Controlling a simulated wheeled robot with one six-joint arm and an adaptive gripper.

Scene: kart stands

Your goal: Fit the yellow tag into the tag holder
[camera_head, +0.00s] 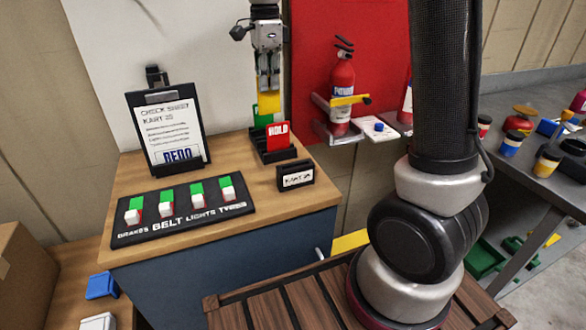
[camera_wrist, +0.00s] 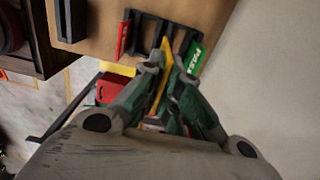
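The yellow tag (camera_head: 272,103) is held upright between the fingers of my gripper (camera_head: 268,86), above the black tag holder (camera_head: 280,156) on the wooden counter. In the wrist view, the yellow tag (camera_wrist: 164,66) runs from between the fingers of my gripper (camera_wrist: 165,95) toward the middle of the holder (camera_wrist: 150,27). It lies between the red HOLD tag (camera_wrist: 123,38) and the green PASS tag (camera_wrist: 194,58), both standing in the holder. I cannot tell whether the yellow tag's lower end touches the holder. In the head view the red tag (camera_head: 278,135) stands in front.
A clipboard (camera_head: 168,128) with a check sheet stands left of the holder. A black KART 25 sign (camera_head: 296,177) and a switch panel (camera_head: 182,210) are in front. A red wall panel with a fire extinguisher (camera_head: 342,90) is to the right.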

